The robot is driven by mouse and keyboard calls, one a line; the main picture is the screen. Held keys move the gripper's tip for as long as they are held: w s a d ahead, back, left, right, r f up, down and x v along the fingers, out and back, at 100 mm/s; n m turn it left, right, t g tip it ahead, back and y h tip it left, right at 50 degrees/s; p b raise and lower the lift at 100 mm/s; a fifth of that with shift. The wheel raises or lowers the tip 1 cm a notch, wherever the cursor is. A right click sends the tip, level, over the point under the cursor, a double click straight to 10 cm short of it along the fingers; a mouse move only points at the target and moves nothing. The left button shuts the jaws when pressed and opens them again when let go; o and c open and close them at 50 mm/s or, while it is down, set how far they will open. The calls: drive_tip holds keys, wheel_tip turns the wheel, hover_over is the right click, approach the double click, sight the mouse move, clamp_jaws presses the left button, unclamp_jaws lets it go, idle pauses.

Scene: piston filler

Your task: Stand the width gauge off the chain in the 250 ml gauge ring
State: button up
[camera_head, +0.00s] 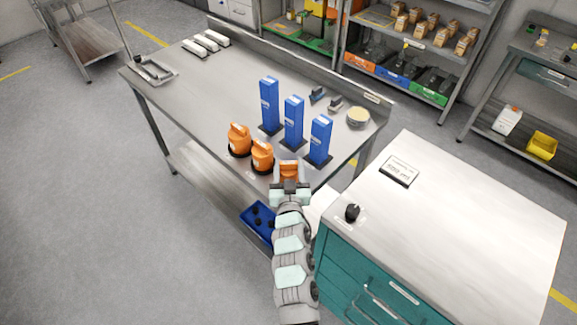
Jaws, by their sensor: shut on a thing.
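Three orange gauge-like pieces are near the front edge of the steel table. One orange piece (238,138) stands at the left in a dark ring, and a second orange piece (262,155) stands beside it in another dark ring. A third orange piece (289,169) is at my gripper (289,184), to the right of the other two. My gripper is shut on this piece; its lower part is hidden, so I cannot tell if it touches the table. Ring labels are too small to read, so I cannot tell which ring is the 250 ml one.
Three tall blue blocks (293,122) stand on dark bases just behind the orange pieces. A round tub (358,117) and small tools are behind them. The steel table (200,95) is clear at left-centre. A teal cabinet (470,210) stands at right, a blue bin (257,217) below.

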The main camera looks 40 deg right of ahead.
drive_tip(key=o, duration=1)
drive_tip(key=shift+f, duration=0.1)
drive_tip(key=o, duration=0.5)
